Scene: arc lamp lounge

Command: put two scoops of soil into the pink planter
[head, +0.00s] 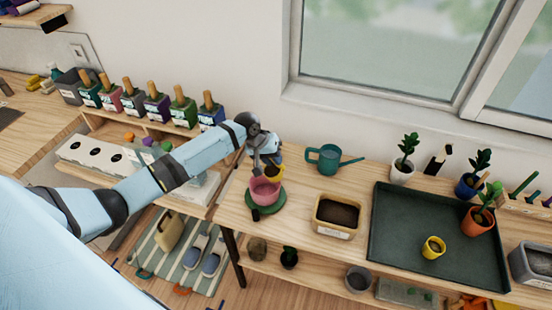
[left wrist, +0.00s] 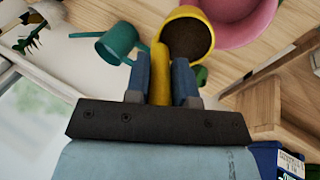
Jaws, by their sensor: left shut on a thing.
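My left gripper (head: 266,160) is shut on the handle of a yellow scoop (left wrist: 161,70). The scoop's bowl (left wrist: 187,32) holds dark soil in the left wrist view. In the head view the scoop (head: 277,172) is at the back rim of the pink planter (head: 264,191), close above it; I cannot tell whether they touch. The planter stands on a green saucer (head: 283,202), and its inside is mostly hidden. Its pink side (left wrist: 250,25) also shows in the left wrist view. A tan tub (head: 337,231) of dark soil stands to the right. My right gripper is out of view.
A teal watering can (head: 326,157) stands behind the tub. Bare wood lies around the tub.

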